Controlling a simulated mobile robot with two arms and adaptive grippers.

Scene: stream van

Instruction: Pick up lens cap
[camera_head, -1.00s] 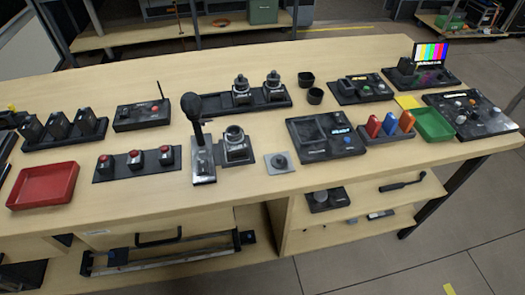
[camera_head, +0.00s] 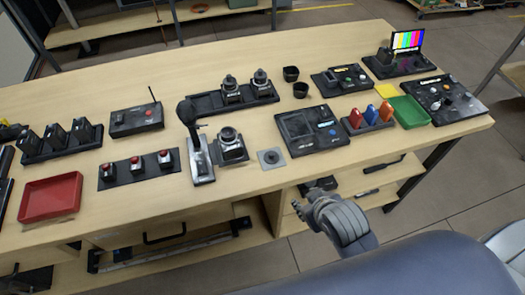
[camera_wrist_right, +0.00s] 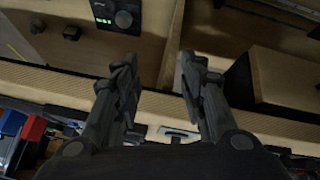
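Two small black round cups, the far one (camera_head: 290,74) and the near one (camera_head: 300,90), stand open side up on the table; I cannot tell whether either is the lens cap. A small dark disc (camera_head: 271,157) lies on a grey square plate at the table's front; it could also be the cap. A lens unit (camera_head: 230,143) stands just left of it. My right gripper (camera_head: 314,200) is in front of the table's front edge, apart from all these. In the right wrist view its two fingers (camera_wrist_right: 158,80) are spread with nothing between them. My left gripper is out of view.
A screen panel (camera_head: 312,129) and colored blocks in a holder (camera_head: 367,117) stand right of the disc. A lever unit (camera_head: 195,145) rises at left. A red tray (camera_head: 50,198) and a green tray (camera_head: 409,111) flank the table. A shelf (camera_head: 365,181) lies below the tabletop.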

